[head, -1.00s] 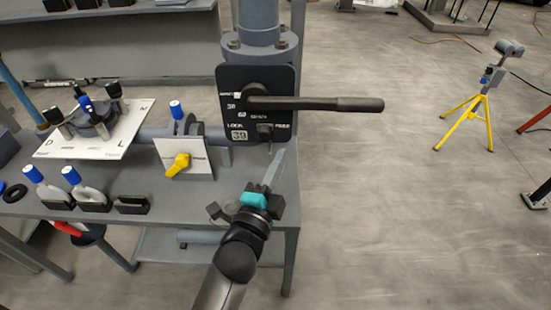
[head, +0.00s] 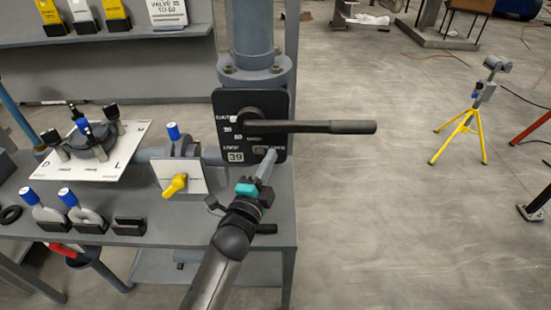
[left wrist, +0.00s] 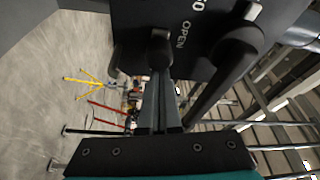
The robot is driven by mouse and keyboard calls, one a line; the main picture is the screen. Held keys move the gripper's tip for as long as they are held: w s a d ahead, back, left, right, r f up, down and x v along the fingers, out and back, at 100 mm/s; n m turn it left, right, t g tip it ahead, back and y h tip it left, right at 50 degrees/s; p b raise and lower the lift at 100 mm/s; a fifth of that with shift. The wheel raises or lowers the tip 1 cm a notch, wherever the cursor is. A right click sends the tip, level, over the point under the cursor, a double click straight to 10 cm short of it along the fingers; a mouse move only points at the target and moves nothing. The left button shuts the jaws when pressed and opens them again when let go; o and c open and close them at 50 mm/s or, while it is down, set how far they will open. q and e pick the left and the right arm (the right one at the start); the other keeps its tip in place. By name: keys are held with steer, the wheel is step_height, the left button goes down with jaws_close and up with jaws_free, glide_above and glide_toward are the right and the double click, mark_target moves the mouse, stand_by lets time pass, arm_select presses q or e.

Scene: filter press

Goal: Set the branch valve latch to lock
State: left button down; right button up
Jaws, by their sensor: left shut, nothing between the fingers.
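The branch valve is a grey vertical pipe with a black plate (head: 225,108) marked LOCK and FREE, numbered 39. Its long black lever (head: 320,127) points right. The small dark latch (head: 259,150) sits low on the plate, partly hidden by my fingertips. In the left wrist view the latch (left wrist: 160,44) is a black knob right at the fingertips. My left gripper (head: 271,155) is shut and empty, its tips at the latch; I cannot tell whether they touch it. It also shows in the left wrist view (left wrist: 161,75). My right gripper is not in view.
A grey bench (head: 150,233) carries a white dial plate (head: 125,150), a small valve with a yellow knob (head: 175,184) and blue-capped shackles (head: 85,217). The lever juts out above my gripper. A yellow tripod (head: 465,135) stands far right, with open floor between.

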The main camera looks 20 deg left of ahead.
mark_target(256, 157)
arm_select(q)
steer(key=shift+a, duration=0.1)
steer(key=a, duration=0.1)
steer(key=s+a+p, duration=0.1)
steer(key=a, duration=0.1)
steer(key=shift+a, duration=0.15)
stand_by(0.4)
